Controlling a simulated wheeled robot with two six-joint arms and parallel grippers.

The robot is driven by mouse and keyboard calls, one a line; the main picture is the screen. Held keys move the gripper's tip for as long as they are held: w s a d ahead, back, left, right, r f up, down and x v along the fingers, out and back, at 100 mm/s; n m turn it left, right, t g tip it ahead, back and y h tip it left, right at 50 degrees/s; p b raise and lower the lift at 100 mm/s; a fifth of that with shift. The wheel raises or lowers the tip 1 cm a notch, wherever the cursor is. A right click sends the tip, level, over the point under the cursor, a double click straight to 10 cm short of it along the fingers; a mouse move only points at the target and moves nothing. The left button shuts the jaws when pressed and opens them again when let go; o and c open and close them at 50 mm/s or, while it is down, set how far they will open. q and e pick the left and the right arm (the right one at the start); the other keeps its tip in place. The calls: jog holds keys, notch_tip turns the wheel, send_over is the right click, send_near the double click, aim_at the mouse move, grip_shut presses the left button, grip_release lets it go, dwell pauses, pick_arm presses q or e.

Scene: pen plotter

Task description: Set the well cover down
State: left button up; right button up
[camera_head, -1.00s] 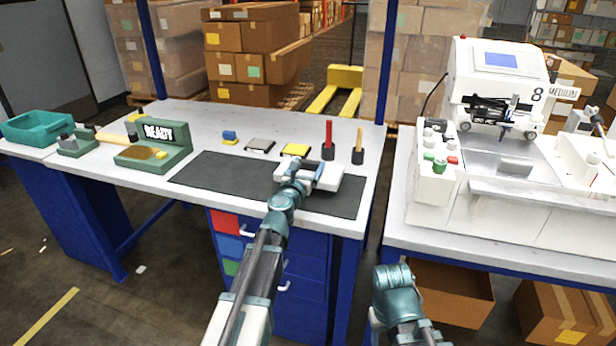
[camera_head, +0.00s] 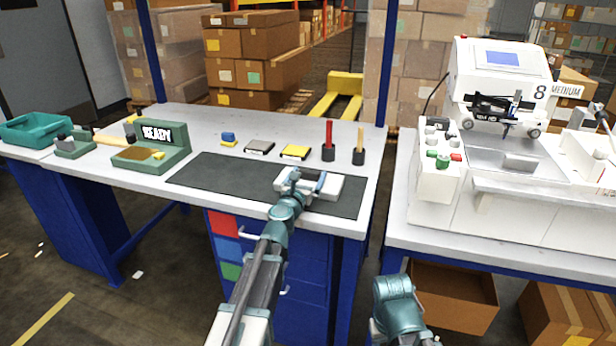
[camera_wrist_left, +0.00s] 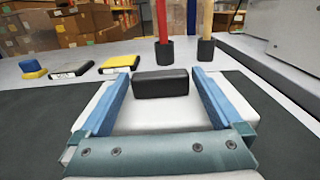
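The well cover (camera_head: 326,188) appears to be the white slab on the dark mat; its tilt and contact with the mat are hard to judge. In the left wrist view its white top (camera_wrist_left: 160,117) spreads below my fingers, with a black block (camera_wrist_left: 160,84) standing on it. My left gripper (camera_head: 308,182) is over the slab. In the wrist view its blue fingers (camera_wrist_left: 161,76) are spread on both sides of the black block, with narrow gaps showing. In the head view the arm and fingers hide part of the slab. My right gripper is not clearly seen.
The dark mat (camera_head: 215,178) is otherwise clear. Behind it are a yellow-topped pad (camera_head: 295,152), a grey pad (camera_head: 259,147), and red (camera_head: 328,140) and tan (camera_head: 359,146) handles in black holders. A green READY stand (camera_head: 155,148) is left. The white machine (camera_head: 495,90) stands right.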

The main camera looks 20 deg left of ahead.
pick_arm(q)
jog(key=shift+r, duration=0.1)
jog(key=shift+r, duration=0.1)
jog(key=s, duration=1.2)
jog(key=shift+a, duration=0.2)
